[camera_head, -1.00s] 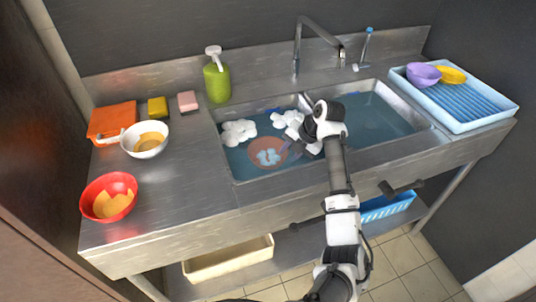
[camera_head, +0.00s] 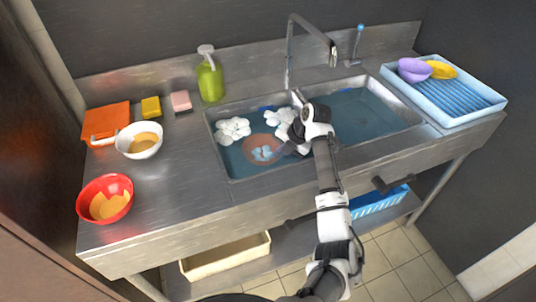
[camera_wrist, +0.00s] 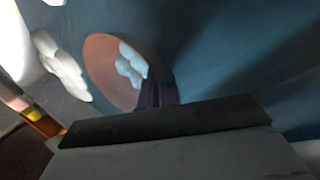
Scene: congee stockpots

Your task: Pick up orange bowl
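The orange bowl (camera_head: 262,147) lies in the water of the left sink basin, with pale blue suds inside it. It also shows in the wrist view (camera_wrist: 101,72), with its rim facing me. My gripper (camera_head: 285,150) is at the right side of the bowl, low in the basin. In the wrist view a dark finger (camera_wrist: 156,95) overlaps the bowl's lower right rim. I cannot tell whether the fingers are closed on the rim, as the wrist body hides much of them.
White suds (camera_head: 233,129) float beside the bowl. A faucet (camera_head: 311,45) stands behind the basins. A green soap bottle (camera_head: 210,80), a white bowl (camera_head: 139,153) and a red bowl (camera_head: 105,210) are on the left counter. A blue drying rack (camera_head: 443,113) is at right.

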